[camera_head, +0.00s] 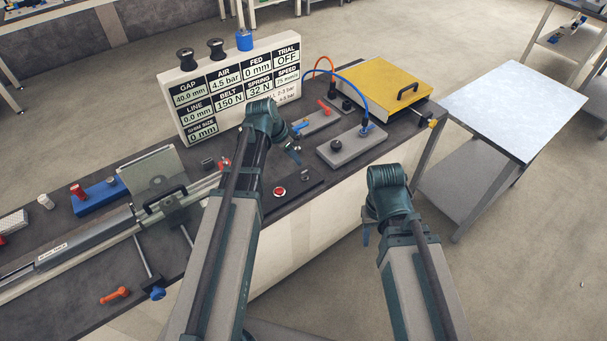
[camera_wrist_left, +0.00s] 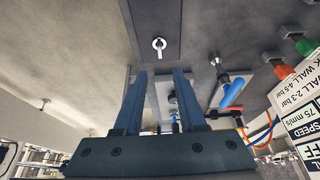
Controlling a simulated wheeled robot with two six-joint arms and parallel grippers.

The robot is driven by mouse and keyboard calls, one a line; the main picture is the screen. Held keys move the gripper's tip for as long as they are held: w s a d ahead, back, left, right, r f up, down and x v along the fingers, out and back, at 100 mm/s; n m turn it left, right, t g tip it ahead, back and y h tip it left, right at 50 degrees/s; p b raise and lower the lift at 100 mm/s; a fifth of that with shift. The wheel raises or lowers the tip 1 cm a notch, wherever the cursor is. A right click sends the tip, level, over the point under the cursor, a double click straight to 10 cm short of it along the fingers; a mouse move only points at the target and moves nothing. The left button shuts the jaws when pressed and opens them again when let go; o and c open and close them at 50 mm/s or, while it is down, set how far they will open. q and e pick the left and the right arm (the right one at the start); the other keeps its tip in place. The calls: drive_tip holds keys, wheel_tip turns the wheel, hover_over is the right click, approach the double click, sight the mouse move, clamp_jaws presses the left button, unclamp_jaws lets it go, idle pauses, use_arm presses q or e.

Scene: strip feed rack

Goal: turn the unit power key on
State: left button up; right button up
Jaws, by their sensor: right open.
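The power key (camera_wrist_left: 159,44) is a small silver key with a round head, set in a dark panel (camera_wrist_left: 141,16) in the left wrist view. My left gripper (camera_wrist_left: 158,74) is open and empty, its two fingertips pointing toward the key with a gap between. In the head view, my left gripper (camera_head: 294,154) hangs above the bench, behind the dark panel with a red button (camera_head: 279,191). The key is too small to make out clearly there. My right gripper (camera_head: 366,236) is mostly hidden behind its own wrist, off the bench's front side.
A display board (camera_head: 230,88) stands at the back. Grey valve blocks (camera_head: 352,145) with blue and orange hoses lie to the right, near a yellow-lidded box (camera_head: 378,88). A rail with a clear guard (camera_head: 153,170) runs on the left. A side table (camera_head: 515,105) stands apart at right.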

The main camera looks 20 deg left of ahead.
sight(304, 172)
use_arm(q)
drive_tip(key=b+x, duration=0.8)
drive_tip(key=x, duration=0.2)
drive_tip(key=shift+f+b, duration=0.3)
drive_tip(key=shift+b, duration=0.05)
drive_tip(key=shift+r, duration=0.1)
clamp_jaws()
